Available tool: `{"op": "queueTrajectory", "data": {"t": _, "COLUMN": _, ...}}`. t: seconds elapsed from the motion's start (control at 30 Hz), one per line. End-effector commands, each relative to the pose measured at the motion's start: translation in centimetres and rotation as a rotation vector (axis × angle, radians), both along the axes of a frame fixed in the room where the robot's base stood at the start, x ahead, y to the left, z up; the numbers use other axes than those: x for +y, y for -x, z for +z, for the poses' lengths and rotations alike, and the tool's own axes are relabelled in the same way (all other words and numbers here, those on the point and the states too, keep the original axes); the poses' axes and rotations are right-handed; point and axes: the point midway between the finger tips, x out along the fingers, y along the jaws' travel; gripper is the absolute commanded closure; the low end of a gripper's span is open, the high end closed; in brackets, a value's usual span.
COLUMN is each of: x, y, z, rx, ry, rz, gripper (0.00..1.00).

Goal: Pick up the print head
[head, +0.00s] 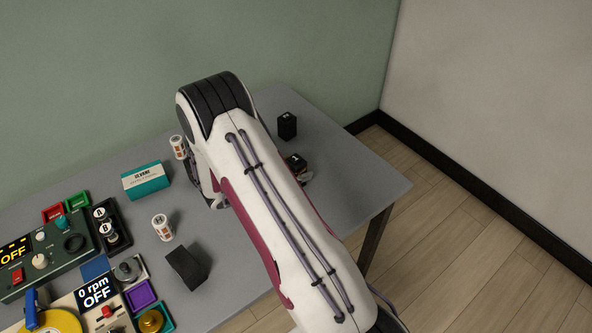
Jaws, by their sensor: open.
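A small dark block with a pale mark on top and brownish parts below (297,161) sits on the grey table, just right of my arm. It may be the print head, but my arm covers part of it and I cannot tell for sure. My white and maroon arm crosses the middle of the head view and hides the table behind it. My gripper's fingertips do not show; they are hidden behind the arm.
A black box (287,126) stands behind that block. Left of the arm are a teal-and-white box (146,180), white labelled cylinders (162,227) (178,147), a dark block (187,267), and control panels (45,255). The table's right end (365,190) is clear.

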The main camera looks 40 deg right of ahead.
Motion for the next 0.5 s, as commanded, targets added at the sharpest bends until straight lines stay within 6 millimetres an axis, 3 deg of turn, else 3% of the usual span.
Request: {"op": "queueTrajectory", "data": {"t": 0.5, "x": -0.65, "y": -0.08, "z": -0.26, "rx": -0.001, "ry": -0.001, "rz": 0.001, "gripper": 0.44}}
